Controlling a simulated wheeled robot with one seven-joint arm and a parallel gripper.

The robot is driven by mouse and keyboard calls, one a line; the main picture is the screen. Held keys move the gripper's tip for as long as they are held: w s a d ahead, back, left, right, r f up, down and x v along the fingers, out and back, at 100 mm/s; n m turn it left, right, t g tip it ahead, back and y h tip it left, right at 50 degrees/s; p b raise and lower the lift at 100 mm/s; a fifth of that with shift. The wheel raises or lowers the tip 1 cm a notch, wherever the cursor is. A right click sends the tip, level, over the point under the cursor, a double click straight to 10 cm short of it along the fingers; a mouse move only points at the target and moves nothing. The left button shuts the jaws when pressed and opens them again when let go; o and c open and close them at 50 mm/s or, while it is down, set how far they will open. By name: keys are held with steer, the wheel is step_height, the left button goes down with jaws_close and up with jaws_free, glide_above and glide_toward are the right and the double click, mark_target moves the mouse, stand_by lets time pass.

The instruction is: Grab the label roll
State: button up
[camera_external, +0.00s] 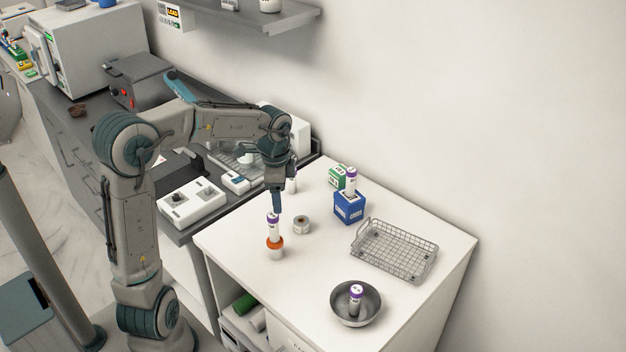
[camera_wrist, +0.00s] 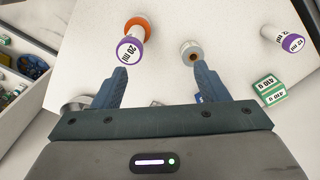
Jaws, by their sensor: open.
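The label roll (camera_external: 302,225) is a small pale grey ring on the white table, just right of the vial with the orange ring. In the wrist view the roll (camera_wrist: 191,51) shows its round end with a tan centre, just beyond the right fingertip. My gripper (camera_external: 277,208) points down over the table, left of the roll in the external view. Its fingers (camera_wrist: 161,70) are spread apart with nothing between them. The fingertips appear above the roll, not around it; their exact height is hard to tell.
A purple-capped vial (camera_external: 273,222) with an orange ring (camera_external: 274,242) stands close to the roll. Another vial (camera_wrist: 290,42) stands nearby, partly behind my gripper externally. A blue box (camera_external: 348,208), a green box (camera_wrist: 268,88), a wire basket (camera_external: 395,250) and a metal bowl (camera_external: 340,310) occupy the table.

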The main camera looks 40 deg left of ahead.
steer(key=w+a+f+m+h+b, duration=0.1)
steer(key=w+a+f+m+h, duration=0.15)
steer(key=w+m, duration=0.25)
steer(key=m+h+b, duration=0.1)
steer(key=m+h, duration=0.1)
steer(key=m, duration=0.3)
glide_toward(300, 220)
steer(key=shift+g, duration=0.3)
steer(key=x, duration=1)
steer(key=shift+w+f+p, duration=0.15)
steer(key=shift+w+p, duration=0.15)
steer(key=shift+w, duration=0.05)
steer(key=c, duration=1.1)
